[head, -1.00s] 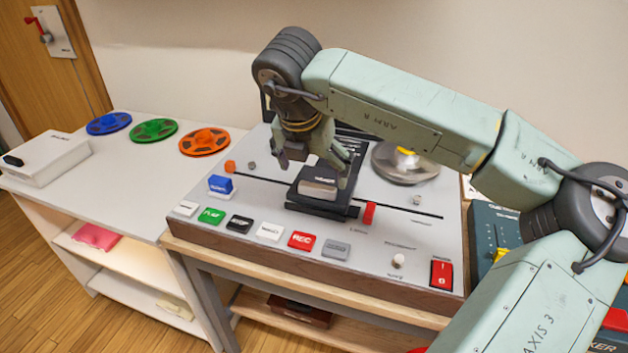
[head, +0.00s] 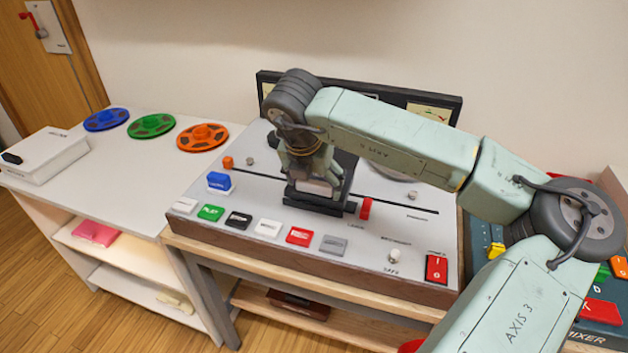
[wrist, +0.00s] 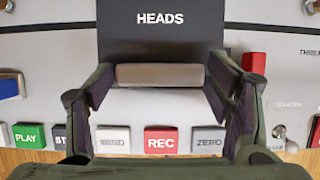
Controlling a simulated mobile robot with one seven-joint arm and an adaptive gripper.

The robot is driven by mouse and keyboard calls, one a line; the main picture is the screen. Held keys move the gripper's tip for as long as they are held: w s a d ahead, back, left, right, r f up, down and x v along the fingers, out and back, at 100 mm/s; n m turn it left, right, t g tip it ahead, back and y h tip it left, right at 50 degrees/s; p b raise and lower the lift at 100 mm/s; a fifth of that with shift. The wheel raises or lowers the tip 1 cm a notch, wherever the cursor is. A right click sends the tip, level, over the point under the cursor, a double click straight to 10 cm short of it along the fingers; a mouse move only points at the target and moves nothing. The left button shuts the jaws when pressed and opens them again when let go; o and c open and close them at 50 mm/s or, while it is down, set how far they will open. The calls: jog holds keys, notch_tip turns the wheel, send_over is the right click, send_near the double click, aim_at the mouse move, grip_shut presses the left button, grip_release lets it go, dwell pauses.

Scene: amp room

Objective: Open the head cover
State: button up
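The head cover (wrist: 160,35) is a black panel marked HEADS in the wrist view, with a pale grey-beige bar (wrist: 160,75) along its near edge. In the head view the cover's dark panel (head: 346,163) shows partly behind my gripper, above a black base (head: 315,203) on the tape deck. My gripper (wrist: 160,88) points down at the bar. Its fingers are apart, one by each end of the bar. I cannot tell whether either finger touches it. In the head view my gripper (head: 316,180) hides much of the cover.
A row of buttons, including the red REC button (head: 299,236), lies in front of the cover. A red slider knob (head: 366,208) stands close on the right, and a blue switch (head: 219,181) on the left. A black meter panel (head: 440,108) stands behind the deck.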

jog(key=c, duration=1.3)
jog(key=w+d+b, duration=0.1)
jog(key=w, duration=0.2)
jog(key=w+d+b, duration=0.1)
jog(key=w+b, duration=0.1)
jog(key=w, duration=0.2)
jog(key=w+d+b, duration=0.1)
jog(key=w, duration=0.3)
jog(key=shift+w+d, duration=0.2)
jog(key=shift+d, duration=0.1)
jog(key=o, duration=1.7)
jog(key=v, duration=1.2)
jog(key=shift+s, duration=0.15)
